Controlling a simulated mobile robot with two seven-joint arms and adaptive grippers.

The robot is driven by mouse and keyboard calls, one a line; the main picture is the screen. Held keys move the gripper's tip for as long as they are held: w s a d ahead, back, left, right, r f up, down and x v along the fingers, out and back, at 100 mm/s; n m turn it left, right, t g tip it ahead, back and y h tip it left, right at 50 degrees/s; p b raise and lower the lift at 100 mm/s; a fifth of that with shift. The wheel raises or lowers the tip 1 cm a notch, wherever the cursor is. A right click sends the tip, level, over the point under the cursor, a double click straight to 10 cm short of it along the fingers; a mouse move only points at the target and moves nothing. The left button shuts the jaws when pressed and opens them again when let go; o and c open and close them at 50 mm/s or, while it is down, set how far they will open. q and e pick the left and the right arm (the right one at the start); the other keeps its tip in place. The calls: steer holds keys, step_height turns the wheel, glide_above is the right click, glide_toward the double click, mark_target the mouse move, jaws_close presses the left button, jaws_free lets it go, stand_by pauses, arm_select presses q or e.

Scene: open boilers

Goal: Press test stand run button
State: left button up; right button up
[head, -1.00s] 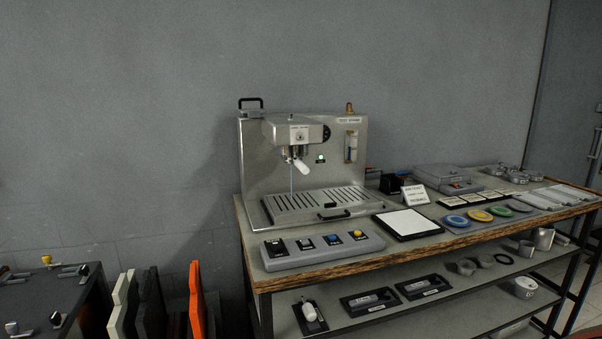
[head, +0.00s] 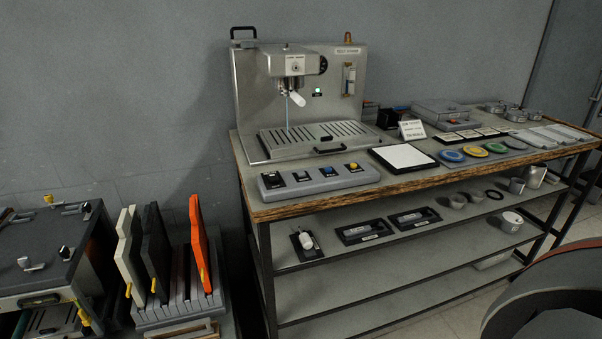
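Neither gripper is in view.
A white pad (head: 403,157), coloured discs (head: 450,156) and a grey case (head: 446,112) lie along the bench (head: 300,209). A rack (head: 178,311) with upright panels and a dark unit (head: 45,255) stand at left. A dark rounded object (head: 550,293) fills the lower right corner.

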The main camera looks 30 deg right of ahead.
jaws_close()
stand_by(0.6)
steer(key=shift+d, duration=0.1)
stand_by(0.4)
